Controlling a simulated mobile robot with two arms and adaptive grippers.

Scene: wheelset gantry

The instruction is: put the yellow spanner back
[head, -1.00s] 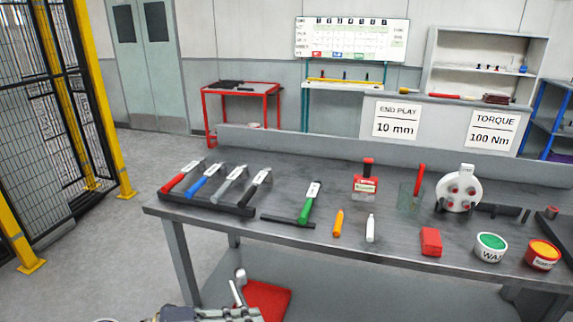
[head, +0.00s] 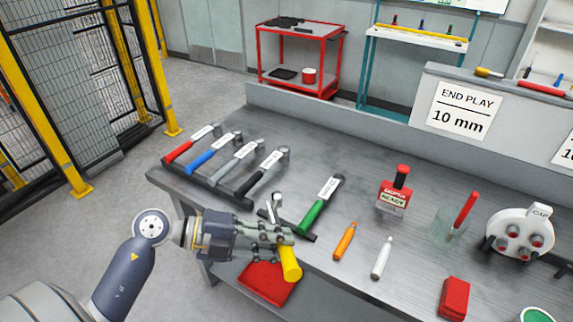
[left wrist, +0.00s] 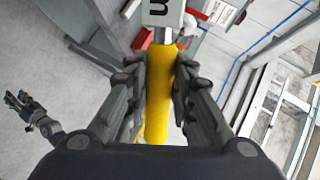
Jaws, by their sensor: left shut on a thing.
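My left gripper (head: 284,244) is shut on the yellow spanner (head: 290,263), at the front edge of the bench. Its yellow handle points down and its metal head shows above the fingers. In the left wrist view the yellow handle (left wrist: 158,105) lies between both fingers, with a labelled grey shank beyond. The black rack (head: 215,188) holds spanners with red, blue, grey and black handles. A green-handled spanner (head: 315,213) lies to the right, by a separate black bar (head: 300,233). What seems to be my right gripper (left wrist: 28,108) is small in the left wrist view; its jaw state is unclear.
On the bench (head: 345,285) are an orange marker (head: 344,241), a white marker (head: 382,258), a red block (head: 454,297), a red-and-grey device (head: 396,190), a glass holder (head: 452,222) and a white hub (head: 521,235). A red mat or tray (head: 266,283) lies below the bench edge.

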